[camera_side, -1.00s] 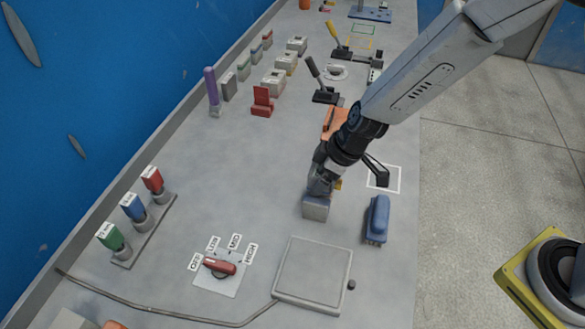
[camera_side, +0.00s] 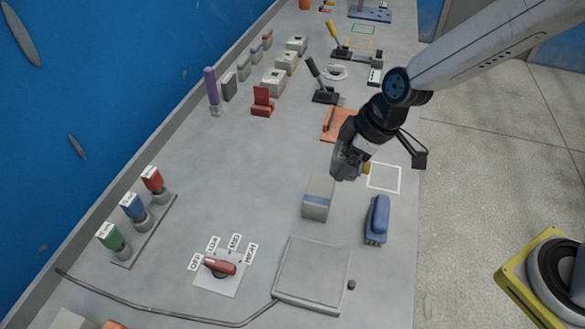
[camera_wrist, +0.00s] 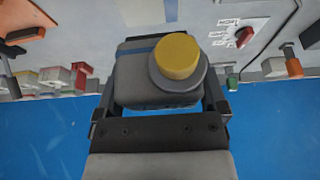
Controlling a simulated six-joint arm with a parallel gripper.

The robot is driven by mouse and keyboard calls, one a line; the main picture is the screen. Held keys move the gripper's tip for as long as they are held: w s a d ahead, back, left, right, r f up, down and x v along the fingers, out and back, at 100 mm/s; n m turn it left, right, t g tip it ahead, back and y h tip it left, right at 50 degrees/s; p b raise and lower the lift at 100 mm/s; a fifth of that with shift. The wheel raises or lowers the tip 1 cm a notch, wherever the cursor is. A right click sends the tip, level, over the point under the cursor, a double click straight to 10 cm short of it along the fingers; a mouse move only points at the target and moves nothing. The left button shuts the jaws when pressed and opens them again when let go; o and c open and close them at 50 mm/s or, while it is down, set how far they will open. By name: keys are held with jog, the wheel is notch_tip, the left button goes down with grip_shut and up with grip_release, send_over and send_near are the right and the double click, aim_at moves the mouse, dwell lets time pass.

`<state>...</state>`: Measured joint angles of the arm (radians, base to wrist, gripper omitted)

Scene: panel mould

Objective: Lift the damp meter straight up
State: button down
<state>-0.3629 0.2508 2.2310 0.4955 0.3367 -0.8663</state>
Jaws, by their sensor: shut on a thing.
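In the wrist view the damp meter (camera_wrist: 135,85) has a grey body, with a yellow round knob (camera_wrist: 180,57) on a dark grey collar. It sits between the two fingers of my gripper (camera_wrist: 160,105), which is shut on it. A blue band crosses behind the knob; I cannot tell whether it belongs to the meter. In the side view my gripper (camera_side: 347,165) is raised above the bench, with the yellow knob (camera_side: 367,168) beside it; the meter's body is mostly hidden there. A grey box with a blue stripe (camera_side: 317,208) stands on the bench below left, apart from the gripper.
A blue object (camera_side: 377,220) and a flat grey plate (camera_side: 313,273) lie nearby. A white outlined square (camera_side: 384,178) is empty. An orange pad (camera_side: 338,123) lies behind the gripper. A red-handled selector (camera_side: 220,267) is at front left.

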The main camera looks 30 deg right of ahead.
jog(key=s+d+r, duration=0.3)
jog(key=s+r, duration=0.1)
jog(key=s, duration=0.4)
jog(key=shift+s, duration=0.25)
dwell(0.6)
